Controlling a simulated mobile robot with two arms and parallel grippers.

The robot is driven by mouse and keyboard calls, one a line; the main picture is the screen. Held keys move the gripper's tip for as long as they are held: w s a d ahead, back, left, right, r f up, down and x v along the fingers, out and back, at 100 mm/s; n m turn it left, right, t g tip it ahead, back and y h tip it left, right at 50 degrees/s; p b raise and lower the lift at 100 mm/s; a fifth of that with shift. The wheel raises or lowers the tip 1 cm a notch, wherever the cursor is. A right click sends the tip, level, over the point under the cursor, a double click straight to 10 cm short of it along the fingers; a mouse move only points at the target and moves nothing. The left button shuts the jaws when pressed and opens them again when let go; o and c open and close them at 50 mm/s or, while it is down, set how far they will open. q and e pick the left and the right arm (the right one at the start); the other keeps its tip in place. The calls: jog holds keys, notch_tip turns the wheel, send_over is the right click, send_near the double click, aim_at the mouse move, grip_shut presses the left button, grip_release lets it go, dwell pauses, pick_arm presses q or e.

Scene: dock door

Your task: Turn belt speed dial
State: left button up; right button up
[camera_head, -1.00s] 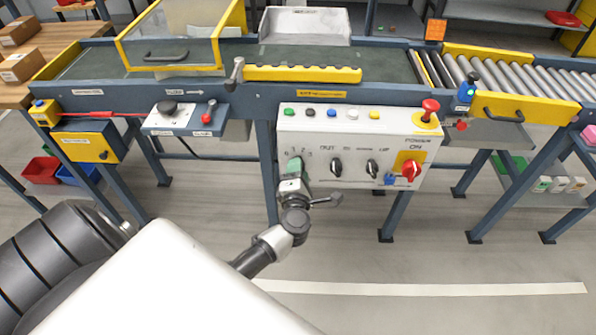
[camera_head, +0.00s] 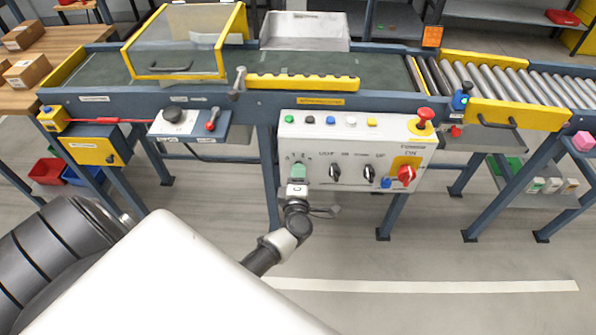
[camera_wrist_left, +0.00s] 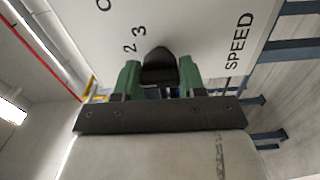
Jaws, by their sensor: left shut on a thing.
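The control panel (camera_head: 352,150) is a pale box on the front of the conveyor. Its speed dial is hidden behind my left gripper (camera_head: 298,170) in the head view. In the left wrist view the black dial knob (camera_wrist_left: 159,61) sits between the green fingers of my left gripper (camera_wrist_left: 158,74), which is shut on it. The panel face (camera_wrist_left: 185,25) there shows the numbers 2 and 3 and the word SPEED. Where the dial points cannot be read. My right gripper is not in view.
To the right on the panel are two black selector knobs (camera_head: 335,172) (camera_head: 369,173) and a red power switch (camera_head: 405,175). A red mushroom button (camera_head: 425,115) stands at its upper right corner. Small coloured buttons line the top.

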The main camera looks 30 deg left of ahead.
pick_arm(q)
jog(key=m+p, duration=0.2)
jog(key=shift+r+m, duration=0.15)
jog(key=shift+m, duration=0.15)
jog(key=m+p, duration=0.2)
jog(key=m, duration=0.1)
jog(key=shift+m, duration=0.3)
jog(key=m+p, duration=0.1)
jog(key=m, duration=0.2)
jog(key=shift+p, duration=0.4)
jog(key=shift+f+m+p, duration=0.25)
jog(key=shift+m+p, duration=0.15)
jog(key=shift+m, duration=0.7)
jog(key=o, duration=0.9)
